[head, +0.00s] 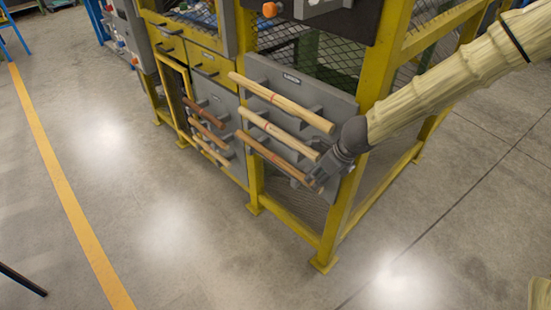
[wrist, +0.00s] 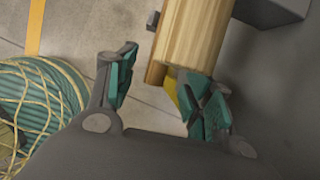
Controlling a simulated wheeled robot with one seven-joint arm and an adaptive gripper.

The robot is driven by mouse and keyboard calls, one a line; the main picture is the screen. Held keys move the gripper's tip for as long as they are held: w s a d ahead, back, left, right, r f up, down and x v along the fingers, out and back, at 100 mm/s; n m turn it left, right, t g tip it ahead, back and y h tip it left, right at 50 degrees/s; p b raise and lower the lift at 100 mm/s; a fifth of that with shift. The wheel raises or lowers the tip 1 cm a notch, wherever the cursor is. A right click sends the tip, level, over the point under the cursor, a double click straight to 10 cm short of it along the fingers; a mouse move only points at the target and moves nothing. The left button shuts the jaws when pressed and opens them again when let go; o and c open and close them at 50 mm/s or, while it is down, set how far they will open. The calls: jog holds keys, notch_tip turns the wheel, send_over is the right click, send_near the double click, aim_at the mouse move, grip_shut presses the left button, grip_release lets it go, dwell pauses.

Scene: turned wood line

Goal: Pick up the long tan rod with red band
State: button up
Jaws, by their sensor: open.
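The longest tan rod (head: 285,103) lies across the top of the right grey rack panel, with a reddish band near its middle. My gripper (head: 318,178) is at the right ends of the lower rods, below the top rod's end. In the wrist view my gripper (wrist: 163,82) is open, with nothing between its fingers. A thick tan rod end (wrist: 190,38) is beyond the right finger; I cannot tell which rod it is.
The rods rest on pegs on the grey panel (head: 345,103) of a yellow frame (head: 330,232). A left panel holds several other rods (head: 205,114). A teal coil in netting (wrist: 40,105) lies on the floor in the wrist view. Floor in front is clear.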

aim_at(314, 181)
jog(key=b+x, duration=0.2)
jog(key=x, duration=0.3)
grip_shut()
